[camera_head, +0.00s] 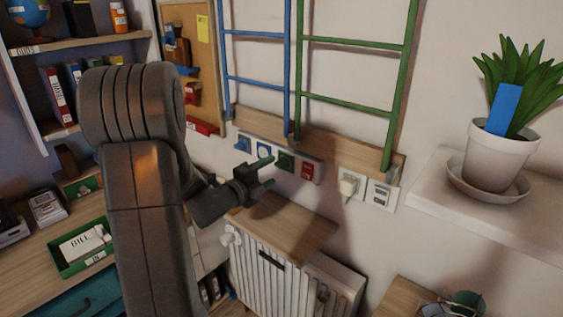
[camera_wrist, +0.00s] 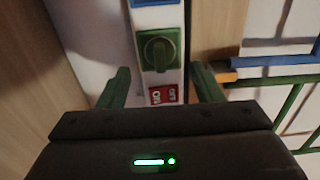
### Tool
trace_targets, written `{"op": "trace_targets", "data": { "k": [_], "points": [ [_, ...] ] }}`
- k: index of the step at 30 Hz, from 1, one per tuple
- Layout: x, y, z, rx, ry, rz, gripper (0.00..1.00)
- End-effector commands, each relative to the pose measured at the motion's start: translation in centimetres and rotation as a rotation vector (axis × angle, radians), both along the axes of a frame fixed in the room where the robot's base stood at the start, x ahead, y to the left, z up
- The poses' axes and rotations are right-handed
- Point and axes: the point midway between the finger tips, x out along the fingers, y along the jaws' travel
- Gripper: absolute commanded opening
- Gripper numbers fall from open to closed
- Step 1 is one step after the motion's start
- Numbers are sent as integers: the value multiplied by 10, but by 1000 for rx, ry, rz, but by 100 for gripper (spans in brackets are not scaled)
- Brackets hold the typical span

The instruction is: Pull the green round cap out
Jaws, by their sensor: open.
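The green round cap (camera_wrist: 158,52) sits on a green square plate on the wall panel. In the head view, the green unit (camera_head: 286,161) is partly behind my gripper's fingers, between a blue unit and a red one. My gripper (camera_head: 267,174) is open and empty in front of the panel, just left of the green unit in the head view. In the wrist view, its two green fingers (camera_wrist: 161,85) stand apart, one on each side below the cap. They do not appear to touch it.
A red switch (camera_wrist: 162,95) adjoins the green unit. Blue units (camera_head: 243,143) are on the panel's left. A plug (camera_head: 348,186) sits in a socket to the right. Ladders (camera_head: 288,70) hang above, and a radiator with a wooden top (camera_head: 283,228) stands below.

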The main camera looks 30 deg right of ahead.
Motion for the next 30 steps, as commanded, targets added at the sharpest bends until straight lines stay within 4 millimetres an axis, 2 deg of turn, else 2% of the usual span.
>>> {"op": "trace_targets", "data": {
  "k": [6, 12, 30],
  "points": [
    [7, -29, -2, 0, -2, -2, 60],
    [12, -42, -1, 0, -1, -1, 60],
    [13, -44, 0, 1, 0, 0, 60]
  ]
}}
